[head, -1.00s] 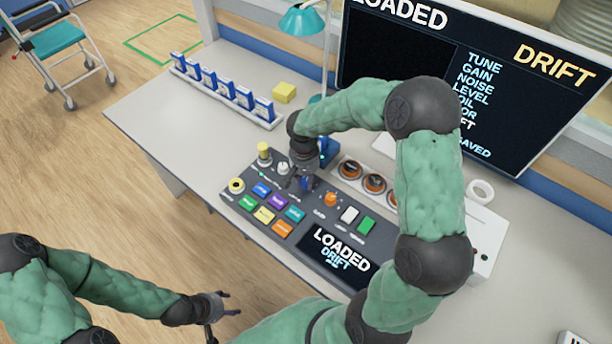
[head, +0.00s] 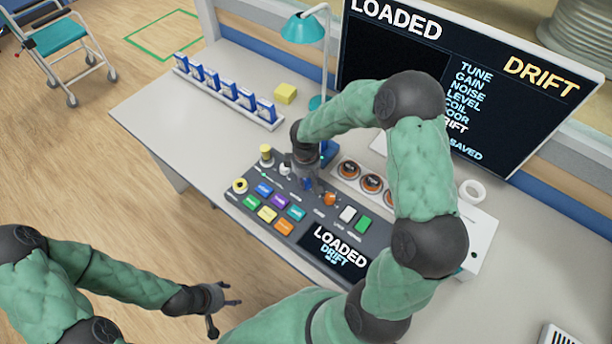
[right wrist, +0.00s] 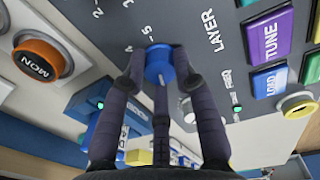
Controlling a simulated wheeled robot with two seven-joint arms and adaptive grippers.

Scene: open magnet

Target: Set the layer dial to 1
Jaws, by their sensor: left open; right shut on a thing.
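The layer dial (right wrist: 159,66) is a blue knob on the dark console (head: 262,228), beside the printed word LAYER in the right wrist view. Digits including 4 and 5 are printed near it; I cannot tell which one the dial points to. My right gripper (head: 308,180) reaches down onto the console and is shut on the dial, its fingers around the knob. In the head view the gripper hides most of the dial. My left gripper (head: 226,303) is open and empty, in front of the console. The console screen (head: 335,250) reads LOADED DRIFT.
An orange knob (head: 329,199) and coloured buttons such as the purple TUNE button (right wrist: 269,35) are close to the dial. A row of round buttons including orange MON (right wrist: 39,58) lies behind. A teal lamp (head: 304,30) and a large monitor (head: 455,85) stand further back.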

